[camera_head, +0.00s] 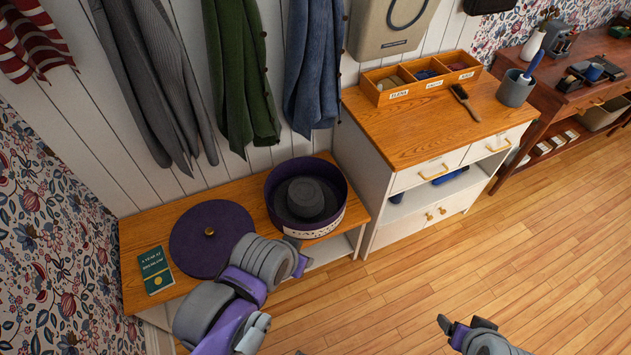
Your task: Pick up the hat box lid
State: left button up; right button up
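The hat box lid (188,245) is a dark purple disc with a small brass knob (209,231). It lies flat on the left part of the wooden bench, knob up. The open purple hat box (336,203) stands to its right, with a grey hat (306,198) inside. My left gripper (298,256) is in front of the hat box, right of the lid and apart from it. My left forearm covers the lid's lower right edge. My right gripper (447,326) is low over the floor, far from the lid. The finger gaps of both grippers are unclear.
A green book (155,269) lies left of the lid on the bench (140,230). Coats hang on the wall above. A cabinet (405,135) right of the bench carries an open divided wooden tray (395,94), a brush (465,103) and a grey cup (515,90). The floor at right is clear.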

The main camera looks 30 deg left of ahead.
aim_at(202, 239)
jog(key=u, duration=2.1)
